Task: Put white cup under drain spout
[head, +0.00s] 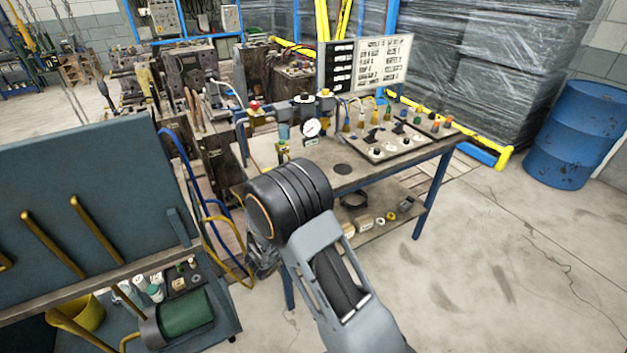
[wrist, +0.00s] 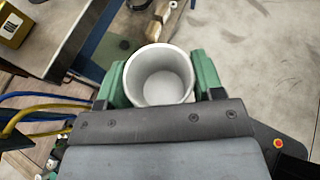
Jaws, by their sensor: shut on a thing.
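The white cup (wrist: 160,86) is in the wrist view, seen from above into its open, empty-looking inside. My gripper (wrist: 158,74) has its two green fingers on either side of the cup and is shut on it. In the head view, my dark arm joint hides both the gripper and the cup. The workbench (head: 343,169) carries a row of valves and pipe fittings with a round white gauge (head: 312,128) along its left side. A small brass fitting (head: 283,151) is at the bench's near left edge; I cannot tell if it is the drain spout.
A control panel (head: 386,143) with knobs and a white board (head: 384,60) stand on the bench. Small parts lie on its lower shelf. A cart with a dark panel (head: 90,190) is at left, with blue and yellow hoses between. The floor right of the bench is clear, before a blue drum (head: 575,135).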

